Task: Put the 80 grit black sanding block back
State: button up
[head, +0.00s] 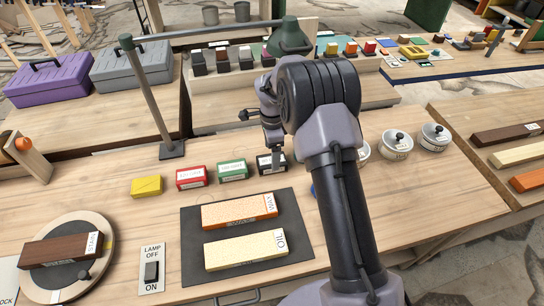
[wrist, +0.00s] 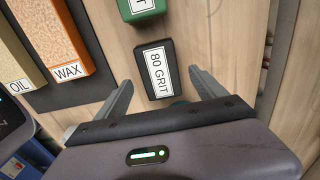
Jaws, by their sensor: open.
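The black sanding block with a white label (head: 265,167) lies on the wooden bench at the right end of a row of blocks. In the wrist view the label on the black block (wrist: 144,49) reads 80 GRIT. My gripper (wrist: 161,79) is open and empty, with one finger on each side of the block in that view. I cannot tell whether the fingers touch it. In the head view my gripper (head: 273,150) is over the block, partly hidden by my wrist and arm.
Left of it lie green (head: 233,171), red (head: 191,177) and yellow (head: 146,186) blocks. In front is a dark mat (head: 191,241) with WAX and OIL boards. A lamp post (head: 152,95) rises behind. Lidded pots (head: 396,143) stand at right. Several coloured blocks line a rear bench.

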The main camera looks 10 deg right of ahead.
notch_tip(320, 180, up, 15)
jog(key=s+n+p, duration=0.2)
jog(key=s+a+r+n+t+y, duration=0.1)
jog(key=s+a+r+n+t, duration=0.2)
jog(key=s+r, duration=0.75)
jog(key=s+r+n+t, duration=0.2)
jog(key=s+r+n, duration=0.35)
jog(key=s, duration=0.75)
jog(key=s+f+n+y+b, duration=0.1)
jog(key=s+f+n+b, duration=0.1)
jog(key=s, duration=0.6)
jog(key=shift+a+f+n+t, duration=0.45)
jog(key=shift+f+n, duration=0.1)
jog(key=shift+f, duration=0.45)
